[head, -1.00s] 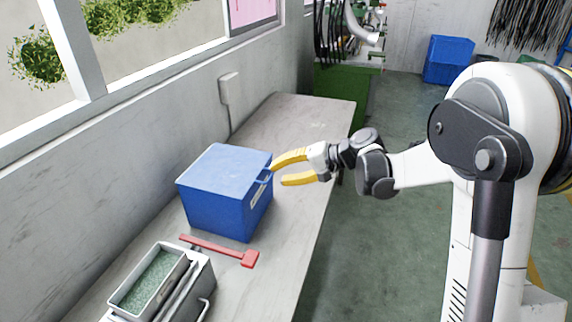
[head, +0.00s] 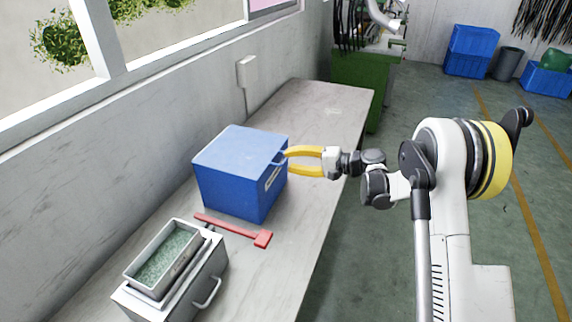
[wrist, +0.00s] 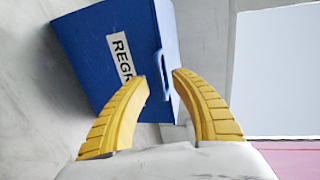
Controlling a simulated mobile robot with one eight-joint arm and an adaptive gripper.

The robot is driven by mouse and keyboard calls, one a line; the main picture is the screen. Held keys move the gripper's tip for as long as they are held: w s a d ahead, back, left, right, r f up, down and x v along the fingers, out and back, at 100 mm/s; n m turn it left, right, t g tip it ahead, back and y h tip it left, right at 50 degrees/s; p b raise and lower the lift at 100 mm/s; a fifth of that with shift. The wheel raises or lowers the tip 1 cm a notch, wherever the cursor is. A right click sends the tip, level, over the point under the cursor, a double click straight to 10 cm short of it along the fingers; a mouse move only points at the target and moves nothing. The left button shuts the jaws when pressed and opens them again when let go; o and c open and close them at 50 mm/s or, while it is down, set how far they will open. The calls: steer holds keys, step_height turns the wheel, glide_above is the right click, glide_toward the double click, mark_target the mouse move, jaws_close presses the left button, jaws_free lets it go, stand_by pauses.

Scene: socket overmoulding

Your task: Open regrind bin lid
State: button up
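The blue regrind bin (head: 235,185) stands on the bench. Its flat blue lid (head: 238,148) is down on it. A blue handle (wrist: 161,74) sticks out at the lid's edge on the right side, above the white label (wrist: 122,57), which reads "REGR". My gripper (head: 287,163) is at that side of the bin, its yellow fingers pointing at the handle. It also shows in the wrist view (wrist: 162,76), fingers apart, with the handle between the tips in the picture. I see no clear finger contact with the handle.
A red scraper-like tool (head: 233,229) lies in front of the bin. A grey machine with a hopper of green granules (head: 165,258) stands at the near end of the bench. The wall is close behind the bin. The far bench top (head: 310,110) is clear.

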steer(key=shift+x, duration=1.05)
steer(key=shift+c, duration=0.3)
jaws_close()
